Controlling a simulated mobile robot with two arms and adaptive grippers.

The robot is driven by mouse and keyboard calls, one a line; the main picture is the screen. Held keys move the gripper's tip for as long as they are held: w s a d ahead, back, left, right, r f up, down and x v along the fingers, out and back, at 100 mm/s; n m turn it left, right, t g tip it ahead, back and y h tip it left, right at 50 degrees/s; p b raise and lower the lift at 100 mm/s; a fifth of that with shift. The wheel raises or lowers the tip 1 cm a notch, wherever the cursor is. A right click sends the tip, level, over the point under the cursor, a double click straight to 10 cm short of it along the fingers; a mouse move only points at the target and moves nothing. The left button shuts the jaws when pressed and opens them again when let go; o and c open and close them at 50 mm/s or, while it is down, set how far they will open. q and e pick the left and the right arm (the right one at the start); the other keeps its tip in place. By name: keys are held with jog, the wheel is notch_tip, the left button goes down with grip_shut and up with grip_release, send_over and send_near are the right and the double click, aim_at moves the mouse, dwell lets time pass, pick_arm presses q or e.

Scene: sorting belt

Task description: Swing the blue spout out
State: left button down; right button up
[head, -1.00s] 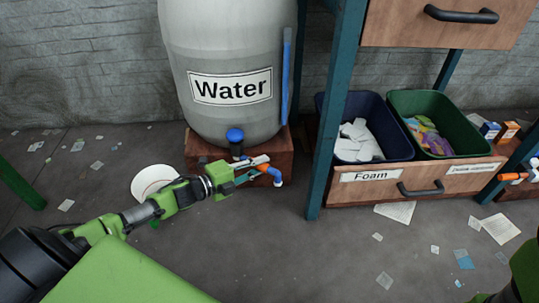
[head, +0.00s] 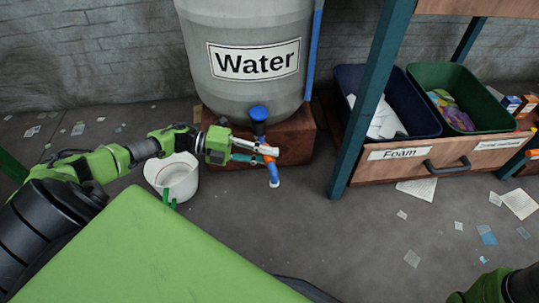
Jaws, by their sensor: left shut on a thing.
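The blue spout (head: 273,174) hangs at the front of the grey water barrel (head: 243,24), low down, with a white tip and an orange part at its upper end. It points outward, toward me. A blue knob (head: 259,113) stands on the tap above it. My left gripper (head: 272,155) reaches in from the left and is shut on the spout near its orange part. The fingers partly hide the tap body and the spout's upper end. My right gripper is not visible; only a bit of my right arm shows at the bottom right corner.
A white bucket (head: 179,183) stands on the floor under my left forearm. The barrel rests on a brown block (head: 296,141). A teal post (head: 367,105) and the Foam drawer (head: 384,170) with bins stand at right.

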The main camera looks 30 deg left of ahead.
pick_arm(q)
jog(key=shift+s+a+m+g, duration=0.1)
jog(key=shift+s+m+g, duration=0.05)
jog(key=shift+m+g, duration=0.15)
jog(key=c, duration=1.8)
grip_release()
jog(key=shift+a, duration=0.1)
jog(key=v, duration=1.1)
jog(key=shift+s+a, duration=0.15)
jog(key=shift+a, duration=0.2)
